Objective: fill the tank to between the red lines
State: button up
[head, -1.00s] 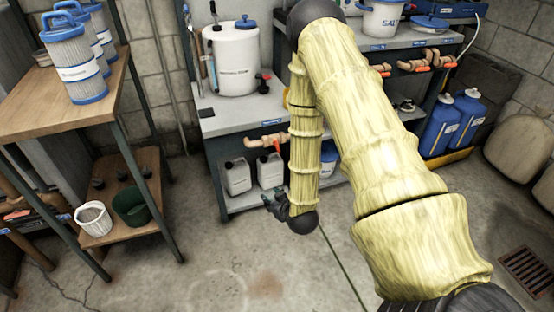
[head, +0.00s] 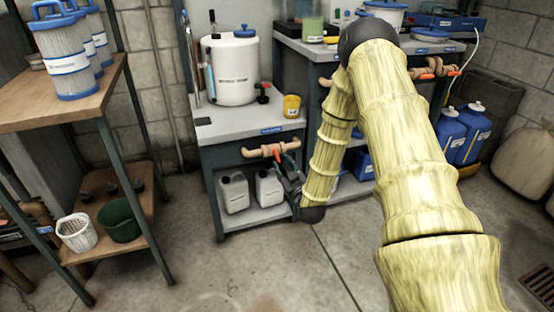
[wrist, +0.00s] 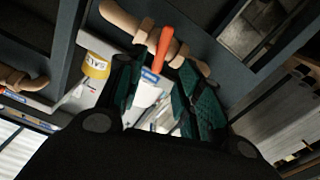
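A white round tank (head: 230,68) with a blue cap stands on the left grey bench in the head view. I cannot make out red lines on it. A small dark tap with a red part (head: 263,92) is at its lower right. Under the bench top runs a tan pipe (head: 258,152) with an orange-red valve handle (head: 279,156). My gripper (head: 285,172) is just below that handle. In the wrist view the handle (wrist: 161,48) shows between the teal-padded fingers of my gripper (wrist: 158,80), which stand apart. I cannot tell whether they touch it.
A yellow cup (head: 291,106) stands on the bench's right edge. White jugs (head: 233,192) sit on the shelf below my gripper. More tan pipes with orange handles (head: 428,75) are on the right bench. A wooden rack (head: 78,115) with filters stands left. Floor in front is clear.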

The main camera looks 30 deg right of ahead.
aim_at(277, 155)
jog(key=b+x, duration=0.1)
jog(key=x, duration=0.6)
jog(key=shift+w+b, duration=0.3)
grip_shut()
